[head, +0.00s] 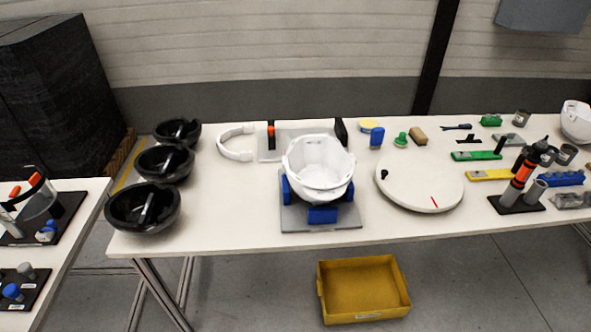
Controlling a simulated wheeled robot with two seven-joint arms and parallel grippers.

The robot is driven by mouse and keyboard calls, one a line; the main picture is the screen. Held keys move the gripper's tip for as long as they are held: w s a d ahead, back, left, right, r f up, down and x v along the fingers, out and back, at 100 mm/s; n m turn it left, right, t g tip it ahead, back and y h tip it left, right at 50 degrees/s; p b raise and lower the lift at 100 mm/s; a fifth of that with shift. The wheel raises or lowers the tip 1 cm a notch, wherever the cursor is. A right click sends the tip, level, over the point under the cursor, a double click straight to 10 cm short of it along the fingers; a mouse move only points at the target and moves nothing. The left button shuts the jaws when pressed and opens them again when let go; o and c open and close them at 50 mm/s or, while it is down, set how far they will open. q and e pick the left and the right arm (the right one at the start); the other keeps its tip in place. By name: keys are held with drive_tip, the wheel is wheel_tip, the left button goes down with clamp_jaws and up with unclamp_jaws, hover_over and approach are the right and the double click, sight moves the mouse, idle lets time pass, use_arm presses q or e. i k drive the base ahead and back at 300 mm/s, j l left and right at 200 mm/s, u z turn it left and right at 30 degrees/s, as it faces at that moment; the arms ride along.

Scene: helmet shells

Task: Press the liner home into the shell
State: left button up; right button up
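A white helmet shell (318,165) sits open side up in a holder with blue blocks (322,215) on a grey plate (290,218), near the middle of the table. Its inside looks white and faceted; I cannot tell whether a separate liner is in it. Three black bowl-shaped pieces (143,213), each with a grey bar across the inside, stand in a row at the table's left end. I cannot tell whether they are liners. Neither of my grippers shows in the head view.
A white round disc (420,184) lies right of the shell. A white U-shaped band (236,155) lies behind left. Tools and dark cylinders crowd the right, with another white shell (577,121). A yellow bin (362,290) is on the floor. The table's front strip is clear.

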sight(319, 169)
drive_tip(key=i+j+z, duration=0.2)
drive_tip(key=i+j, duration=0.15)
drive_tip(key=i+j+z, duration=0.2)
drive_tip(key=j, duration=0.3)
drive_tip(key=i, duration=0.05)
